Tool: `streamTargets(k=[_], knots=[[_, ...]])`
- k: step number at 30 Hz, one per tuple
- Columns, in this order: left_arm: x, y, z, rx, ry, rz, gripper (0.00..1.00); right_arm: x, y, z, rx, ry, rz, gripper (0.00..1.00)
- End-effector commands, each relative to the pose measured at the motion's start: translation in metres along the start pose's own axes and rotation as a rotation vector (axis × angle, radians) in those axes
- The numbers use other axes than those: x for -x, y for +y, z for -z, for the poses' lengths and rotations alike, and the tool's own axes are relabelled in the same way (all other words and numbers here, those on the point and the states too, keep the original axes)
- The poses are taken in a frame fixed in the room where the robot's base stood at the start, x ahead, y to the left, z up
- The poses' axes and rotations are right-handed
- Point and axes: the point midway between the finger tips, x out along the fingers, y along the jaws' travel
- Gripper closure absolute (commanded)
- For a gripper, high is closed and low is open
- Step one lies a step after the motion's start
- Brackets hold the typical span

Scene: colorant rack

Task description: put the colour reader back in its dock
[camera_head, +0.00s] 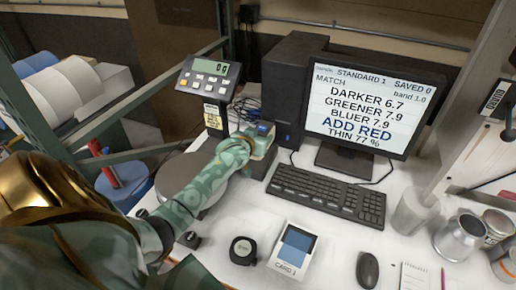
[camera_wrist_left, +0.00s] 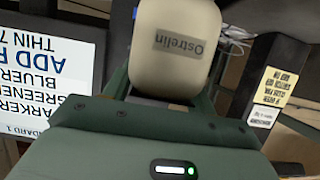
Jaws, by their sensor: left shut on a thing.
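The colour reader (camera_head: 262,145) is a cream device with a small blue face on top, in the head view. My left gripper (camera_head: 254,142) is shut on it at the back of the bench, left of the keyboard. In the left wrist view the reader's rounded cream body (camera_wrist_left: 177,45), printed "Ostrelin", shows beyond the green gripper housing. A dark block (camera_head: 259,168) sits right under the reader and looks like the dock; I cannot tell whether the reader touches it or is seated. My right gripper is not in view.
A computer tower (camera_head: 290,85) stands close behind the reader. A scale display (camera_head: 209,77) on a post stands to the left. The monitor (camera_head: 362,100) and keyboard (camera_head: 327,194) are to the right. A card (camera_head: 293,249), a round black object (camera_head: 243,251) and a mouse (camera_head: 367,270) lie in front.

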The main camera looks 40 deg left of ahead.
Motion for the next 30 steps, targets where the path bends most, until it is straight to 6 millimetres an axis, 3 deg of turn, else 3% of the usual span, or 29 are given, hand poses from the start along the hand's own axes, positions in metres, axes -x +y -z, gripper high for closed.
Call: streamTargets(k=[7,13,26,27,29,30], knots=[[-0.020,-0.009,-0.011,0.000,0.005,-0.001,0.94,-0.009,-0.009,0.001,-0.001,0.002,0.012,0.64],[-0.030,-0.009,-0.036,0.000,0.004,-0.001,0.94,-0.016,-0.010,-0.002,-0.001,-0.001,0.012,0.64],[-0.032,-0.008,-0.042,0.001,0.004,-0.002,0.94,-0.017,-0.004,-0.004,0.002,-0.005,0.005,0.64],[-0.032,-0.008,-0.044,0.000,-0.001,-0.001,0.35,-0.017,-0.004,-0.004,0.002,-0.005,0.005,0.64],[-0.031,-0.008,-0.044,-0.001,-0.001,-0.001,0.22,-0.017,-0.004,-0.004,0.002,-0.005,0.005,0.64],[-0.031,-0.008,-0.044,-0.001,-0.001,-0.001,0.22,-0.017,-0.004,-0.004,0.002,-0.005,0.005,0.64]])
